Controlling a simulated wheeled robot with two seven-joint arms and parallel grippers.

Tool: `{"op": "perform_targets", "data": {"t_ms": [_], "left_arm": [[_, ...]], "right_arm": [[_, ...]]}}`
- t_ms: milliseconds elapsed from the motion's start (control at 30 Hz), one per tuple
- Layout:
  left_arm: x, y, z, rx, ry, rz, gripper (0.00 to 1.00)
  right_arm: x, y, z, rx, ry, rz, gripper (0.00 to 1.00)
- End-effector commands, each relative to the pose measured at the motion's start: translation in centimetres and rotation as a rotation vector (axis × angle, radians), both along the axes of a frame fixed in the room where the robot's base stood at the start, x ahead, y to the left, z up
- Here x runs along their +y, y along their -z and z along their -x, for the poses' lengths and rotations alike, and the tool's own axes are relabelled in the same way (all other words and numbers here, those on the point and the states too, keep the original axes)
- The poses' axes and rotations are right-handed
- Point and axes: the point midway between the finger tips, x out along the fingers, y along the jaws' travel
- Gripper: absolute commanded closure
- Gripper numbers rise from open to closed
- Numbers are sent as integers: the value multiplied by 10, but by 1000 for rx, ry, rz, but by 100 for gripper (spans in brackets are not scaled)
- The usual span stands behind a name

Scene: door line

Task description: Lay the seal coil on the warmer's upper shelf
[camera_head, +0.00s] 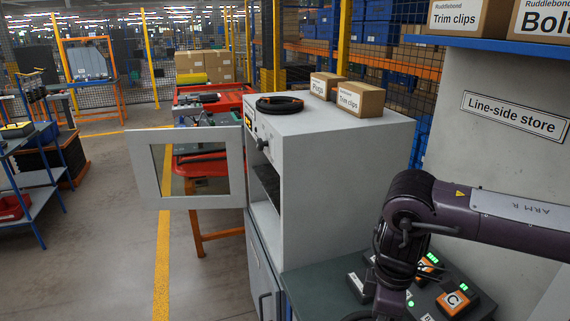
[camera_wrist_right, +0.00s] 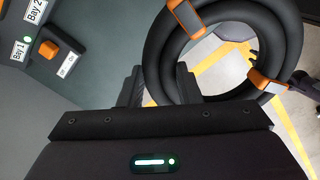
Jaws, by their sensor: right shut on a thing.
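The seal coil, a thick black ring bundle with orange ties (camera_wrist_right: 163,62), fills the upper right of the right wrist view. My right gripper (camera_wrist_right: 160,78) is shut on its near left side. In the head view my right arm reaches in from the right, and its gripper and the coil are not clearly visible there. The warmer (camera_head: 345,155) is a grey cabinet. Its windowed door (camera_head: 187,190) stands open to the left. A dark upper shelf (camera_head: 267,183) shows partly inside the opening; the rest is hidden by the cabinet's side. My left gripper is not in view.
A flat black ring (camera_head: 280,104) and two small boxes, one labelled Trim clips (camera_head: 360,99), lie on the warmer's top. A dark bench with a charger (camera_head: 458,298) stands right of the warmer, below my arm.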

Motion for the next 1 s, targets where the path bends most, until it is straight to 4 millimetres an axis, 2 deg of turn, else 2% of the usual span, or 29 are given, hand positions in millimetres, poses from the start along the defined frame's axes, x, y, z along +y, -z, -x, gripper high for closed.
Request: {"op": "perform_targets", "data": {"t_ms": [300,500,700,1000], "left_arm": [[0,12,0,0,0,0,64],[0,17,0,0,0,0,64],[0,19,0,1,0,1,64],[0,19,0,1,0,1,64]], "right_arm": [[-4,6,-1,-3,636,-2,100],[-6,8,-2,-2,978,-2,100],[-7,9,-2,-1,1172,-2,100],[-7,9,-2,-1,1220,-2,100]]}}
